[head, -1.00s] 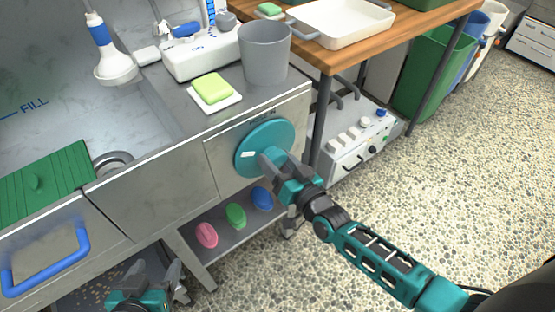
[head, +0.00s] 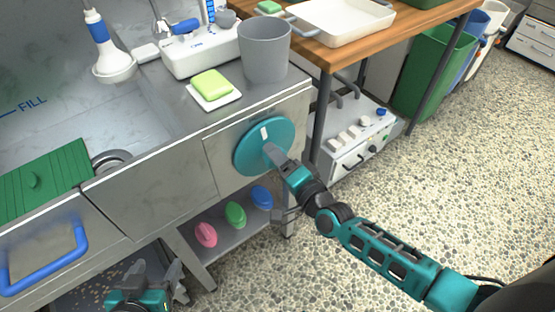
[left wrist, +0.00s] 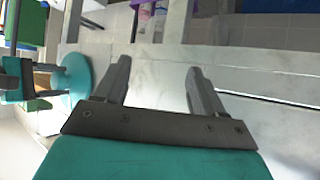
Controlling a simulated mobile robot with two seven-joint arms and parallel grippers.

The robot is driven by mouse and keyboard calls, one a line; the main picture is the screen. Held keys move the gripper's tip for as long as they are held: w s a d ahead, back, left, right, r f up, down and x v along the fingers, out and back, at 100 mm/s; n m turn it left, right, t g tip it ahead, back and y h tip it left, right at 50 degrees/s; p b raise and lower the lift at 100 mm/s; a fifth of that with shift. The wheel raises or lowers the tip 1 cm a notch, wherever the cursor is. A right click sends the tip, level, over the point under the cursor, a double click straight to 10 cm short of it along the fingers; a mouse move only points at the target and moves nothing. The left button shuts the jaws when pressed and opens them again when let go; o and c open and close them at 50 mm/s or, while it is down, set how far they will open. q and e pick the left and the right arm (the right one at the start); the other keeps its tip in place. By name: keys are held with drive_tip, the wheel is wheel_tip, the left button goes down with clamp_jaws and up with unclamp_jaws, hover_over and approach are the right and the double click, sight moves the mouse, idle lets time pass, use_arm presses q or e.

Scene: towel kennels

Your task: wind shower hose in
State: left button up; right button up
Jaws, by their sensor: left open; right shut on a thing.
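A round teal wheel (head: 256,146) is mounted on the steel front panel below the counter. It carries a white mark, now near its top. My right gripper (head: 273,157) is at the wheel's lower right part and is shut on its handle, which the fingers mostly hide. The shower head (head: 113,64), white with a blue grip, hangs over the sink at upper left. I cannot make out the hose clearly. My left gripper (head: 155,275) is open and empty, low in front of the sink cabinet. The wheel also shows at the left of the left wrist view (left wrist: 76,76).
A grey bucket (head: 264,52) and a green soap (head: 212,84) on a white dish stand on the counter above the wheel. Pink, green and blue oval items (head: 235,215) lie on the low shelf. A wooden table (head: 345,55) stands to the right.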

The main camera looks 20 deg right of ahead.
drive_tip(key=shift+f+m, duration=0.1)
drive_tip(key=shift+m, duration=0.8)
drive_tip(key=o, duration=1.5)
drive_tip(key=shift+s, duration=0.1)
drive_tip(key=shift+p+v, duration=0.35)
drive_tip(key=shift+v, duration=6)
